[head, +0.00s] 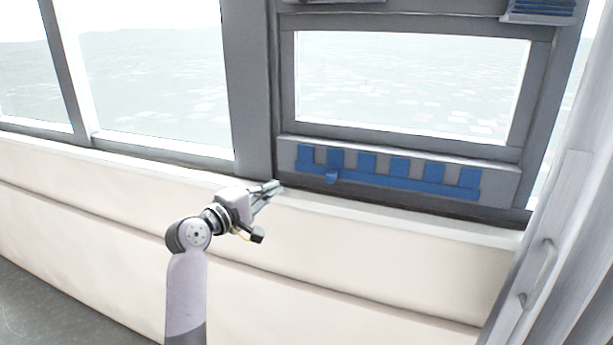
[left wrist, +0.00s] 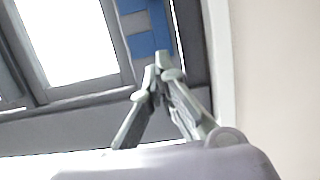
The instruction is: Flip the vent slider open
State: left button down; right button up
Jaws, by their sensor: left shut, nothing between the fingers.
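The vent slider (head: 385,183) is a blue strip with several upright tabs on a grey panel (head: 290,152) under the framed window. My right gripper is not in view.
A pale sill (head: 400,225) and cream wall (head: 380,265) run below the windows. A grey post (head: 250,90) stands left of the vent panel. A grey door with a handle (head: 540,275) is at the right. The space before the vent looks clear.

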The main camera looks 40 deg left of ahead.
pick_arm(q)
jog(key=p, duration=0.3)
send_near(319, 168)
jog(key=w+a, duration=0.1)
jog(key=w, duration=0.1)
jog(key=w+a, duration=0.2)
jog(key=shift+r, duration=0.1)
jog(key=d+p, duration=0.1)
jog(key=w+d+p, duration=0.1)
jog(key=d, duration=0.1)
jog(key=shift+d+p, duration=0.3)
jog(key=shift+d, duration=0.2)
jog(key=shift+w+f, duration=0.1)
jog(key=shift+f, duration=0.15)
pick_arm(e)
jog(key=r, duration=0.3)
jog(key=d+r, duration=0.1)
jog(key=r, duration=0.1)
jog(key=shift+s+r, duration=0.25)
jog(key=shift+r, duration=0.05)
